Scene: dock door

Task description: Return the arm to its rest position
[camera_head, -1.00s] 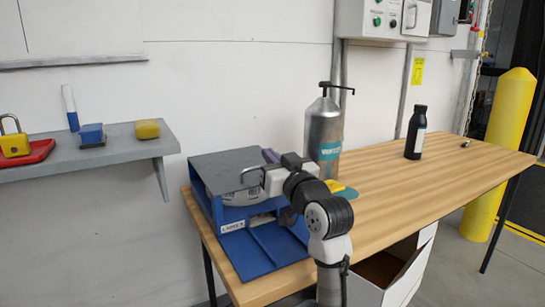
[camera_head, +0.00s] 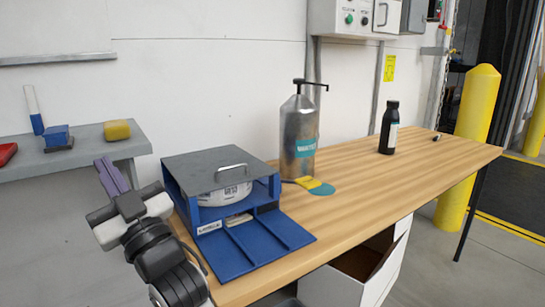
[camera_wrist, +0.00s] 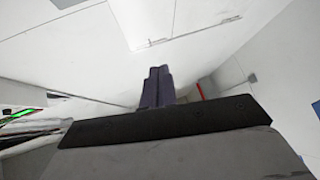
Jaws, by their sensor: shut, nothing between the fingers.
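My gripper (camera_head: 113,177) is at the left of the head view, in front of the wall shelf and left of the table. Its purple fingers point up and are together, with nothing between them. In the wrist view the fingers (camera_wrist: 157,87) are shut against a background of white wall. My arm runs down from the gripper to the bottom edge of the head view. The gripper is apart from the blue label box.
A blue box (camera_head: 255,240) with a grey lid stands open on the wooden table (camera_head: 370,190), close right of my arm. A metal pump bottle (camera_head: 299,140) and a black bottle (camera_head: 388,130) stand behind. A grey shelf (camera_head: 90,150) is at left.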

